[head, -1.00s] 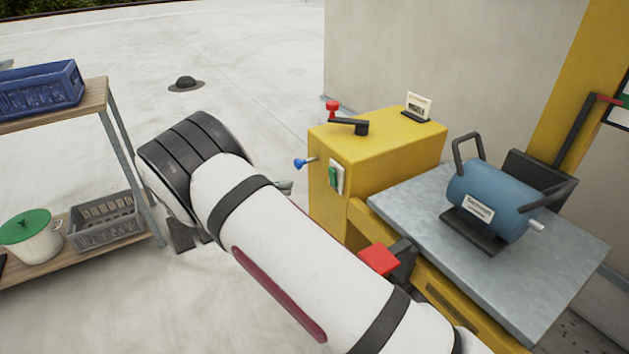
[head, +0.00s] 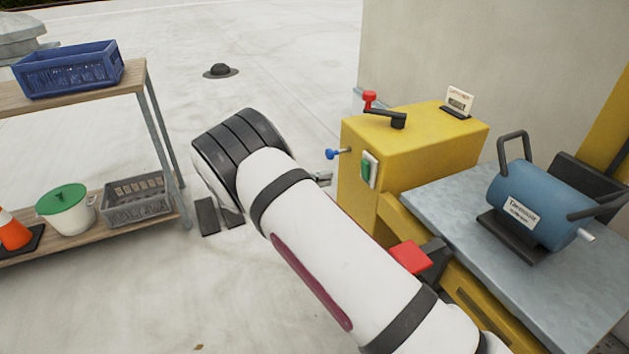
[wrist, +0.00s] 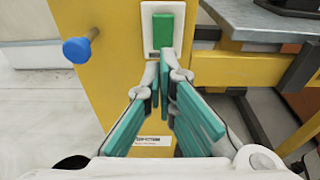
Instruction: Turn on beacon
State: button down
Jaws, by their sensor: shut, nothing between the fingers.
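No thing is plainly marked as the beacon. A yellow box (head: 415,145) carries a green rocker switch on a white plate (head: 369,170) on its front face; the switch also shows in the wrist view (wrist: 163,31). My gripper (wrist: 165,62) is shut and empty, its teal-padded fingers just below the green switch in the picture. Whether the tips touch the plate I cannot tell. In the head view the gripper is mostly hidden by my arm, with only a grey bit (head: 322,179) showing.
A blue knob (head: 332,154) sticks out left of the switch; it also shows in the wrist view (wrist: 77,50). A red-knobbed crank (head: 383,112) tops the box. A metal table with a blue cylinder (head: 540,205) adjoins it; a red pad (head: 410,257) sits below. Shelves stand left.

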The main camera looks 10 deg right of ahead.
aim_at(363, 168)
jog(key=x, duration=0.2)
jog(key=b+x, duration=0.1)
jog(key=x, duration=0.2)
jog(key=r+b+x, duration=0.1)
jog(key=x, duration=0.2)
jog(key=shift+d, duration=0.1)
jog(key=shift+w+d, duration=0.15)
jog(key=shift+d, duration=0.2)
jog(key=shift+w+d+r+y+p, duration=0.1)
jog(key=shift+d+r+y+p, duration=0.45)
jog(key=shift+p, duration=0.65)
jog(key=shift+a+f, duration=0.15)
jog(key=shift+f, duration=0.1)
jog(key=shift+a+r, duration=0.1)
jog(key=shift+a, duration=0.35)
jog(key=r+p+v, duration=0.1)
jog(key=p+v, duration=0.2)
jog(key=v, duration=1)
jog(key=shift+d+r, duration=0.2)
jog(key=shift+r, duration=0.15)
jog(key=shift+w, duration=0.1)
